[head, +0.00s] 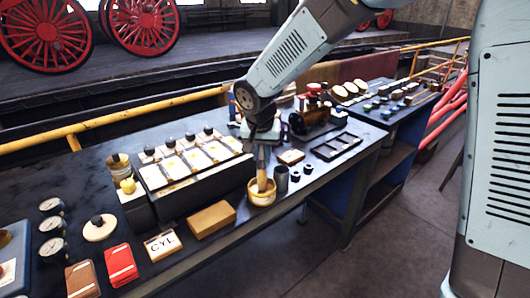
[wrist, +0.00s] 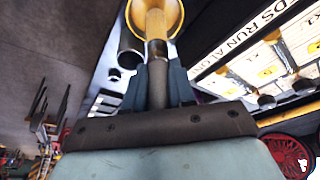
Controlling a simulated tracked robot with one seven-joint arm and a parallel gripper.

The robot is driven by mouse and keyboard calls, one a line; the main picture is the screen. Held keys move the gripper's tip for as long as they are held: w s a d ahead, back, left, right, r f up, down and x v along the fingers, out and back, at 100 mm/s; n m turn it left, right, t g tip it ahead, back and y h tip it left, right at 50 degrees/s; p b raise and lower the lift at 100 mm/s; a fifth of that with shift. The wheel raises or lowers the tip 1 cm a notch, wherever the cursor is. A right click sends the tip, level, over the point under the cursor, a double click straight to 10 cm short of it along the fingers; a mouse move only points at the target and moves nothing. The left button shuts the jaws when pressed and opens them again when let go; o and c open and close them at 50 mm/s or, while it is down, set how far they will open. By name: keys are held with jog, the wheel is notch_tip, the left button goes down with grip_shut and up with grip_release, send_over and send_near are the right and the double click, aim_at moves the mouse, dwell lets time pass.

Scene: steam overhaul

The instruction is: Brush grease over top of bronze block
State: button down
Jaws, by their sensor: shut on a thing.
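My gripper (head: 262,143) is shut on an upright brush (head: 261,172) above the front edge of the dark workbench. In the wrist view, the brush handle (wrist: 157,82) stands between my gripper's dark fingers and points into the pot's mouth (wrist: 171,8). A plain tan-gold block (head: 211,219), apparently the bronze block, lies on the bench left of the pot, apart from it. No grease can be made out on its top.
A dark grey cup (head: 281,179) stands close right of the pot. A sloped rack of labelled cards (head: 185,168) stands behind the block. A CYL plate (head: 162,245), a red pouch (head: 120,265) and gauges (head: 52,228) lie left. A dark slotted tray (head: 336,146) lies right.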

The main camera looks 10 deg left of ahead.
jog(key=shift+f, duration=0.4)
dwell(1.2)
jog(key=shift+r, duration=3.55)
